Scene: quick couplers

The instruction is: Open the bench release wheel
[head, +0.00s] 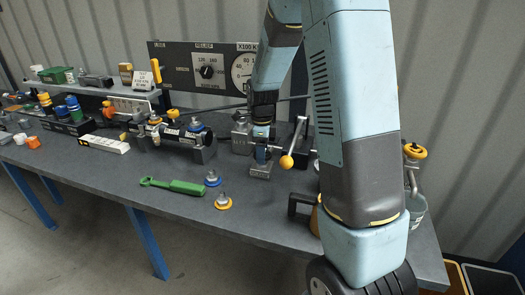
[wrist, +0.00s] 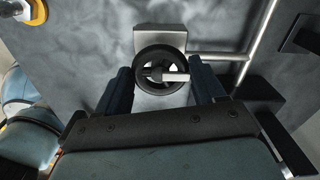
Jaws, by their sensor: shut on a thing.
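The release wheel (wrist: 140,62) is a small black handwheel with a pale spindle and crossbar at its middle. It sits on a grey block (wrist: 160,38) in the wrist view; the block also shows at the bench middle in the head view (head: 260,172). My gripper (wrist: 162,84) has one dark finger on each side of the wheel and is shut on its rim. In the head view my gripper (head: 262,153) points down over the block, and the wheel is mostly hidden by the fingers.
A lever with an orange ball knob (head: 286,162) stands close right of my gripper. A blue-ringed coupler (head: 213,179), a yellow-ringed coupler (head: 223,203) and a green wrench (head: 172,186) lie to the left. A pale pipe (wrist: 256,45) runs beside the block. A gauge panel (head: 205,68) stands behind.

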